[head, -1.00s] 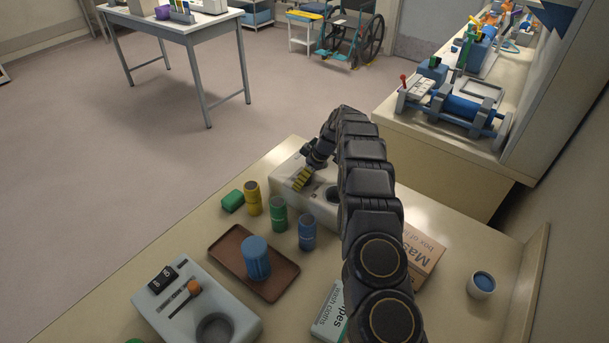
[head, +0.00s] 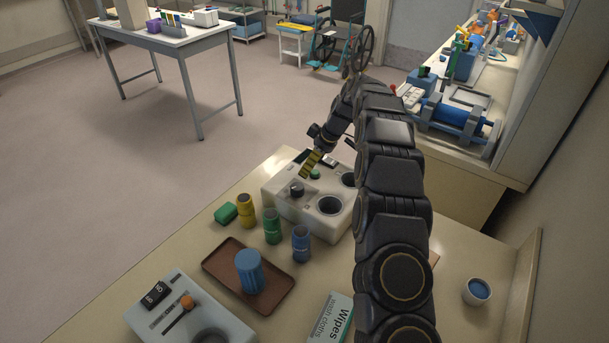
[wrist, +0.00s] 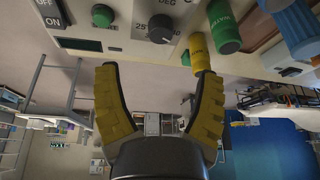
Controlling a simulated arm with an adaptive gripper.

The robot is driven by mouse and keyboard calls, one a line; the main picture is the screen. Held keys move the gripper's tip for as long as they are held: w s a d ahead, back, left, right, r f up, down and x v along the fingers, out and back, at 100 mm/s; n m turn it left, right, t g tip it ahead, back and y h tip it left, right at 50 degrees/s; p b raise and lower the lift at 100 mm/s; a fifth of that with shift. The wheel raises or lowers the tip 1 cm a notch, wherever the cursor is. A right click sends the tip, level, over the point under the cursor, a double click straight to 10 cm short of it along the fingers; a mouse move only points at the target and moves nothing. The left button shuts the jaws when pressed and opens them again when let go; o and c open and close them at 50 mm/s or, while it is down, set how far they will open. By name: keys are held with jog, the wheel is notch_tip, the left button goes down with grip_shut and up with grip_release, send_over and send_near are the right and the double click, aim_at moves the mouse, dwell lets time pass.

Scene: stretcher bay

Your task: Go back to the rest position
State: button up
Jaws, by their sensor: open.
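My gripper (head: 311,164) is over the back left part of the white device with round wells (head: 290,210) in the head view, its yellow finger pads showing. In the wrist view my gripper (wrist: 160,90) is open, with nothing between its two yellow fingers. Past the fingertips, the wrist view shows the device's front panel with a dark knob (wrist: 161,28), a green button (wrist: 102,15) and an on/off switch (wrist: 50,14). The fingers appear apart from the panel.
A yellow (head: 246,211), a green (head: 272,226) and a blue cylinder (head: 301,244) stand before the device. A larger blue cylinder (head: 250,272) stands on a brown tray (head: 219,258). A wipes box (head: 331,318) and a cup (head: 477,291) are nearer. Open floor lies left.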

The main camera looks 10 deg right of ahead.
jog(key=shift+s+d+r, duration=0.15)
jog(key=shift+d+r, duration=0.15)
jog(key=shift+r, duration=0.35)
jog(key=shift+a+r, duration=0.1)
jog(key=s+a+r+m+g, duration=0.1)
jog(key=s+a+r+m, duration=0.15)
jog(key=s+r, duration=0.5)
jog(key=s+a+r+m+g, duration=0.1)
jog(key=s+a+r, duration=0.25)
jog(key=s, duration=0.65)
jog(key=s+d+m+g+h, duration=0.2)
jog(key=s+m, duration=0.5)
jog(key=s, duration=2.2)
jog(key=shift+d+r+h, duration=0.15)
jog(key=shift+d+h, duration=0.4)
jog(key=shift+h, duration=0.45)
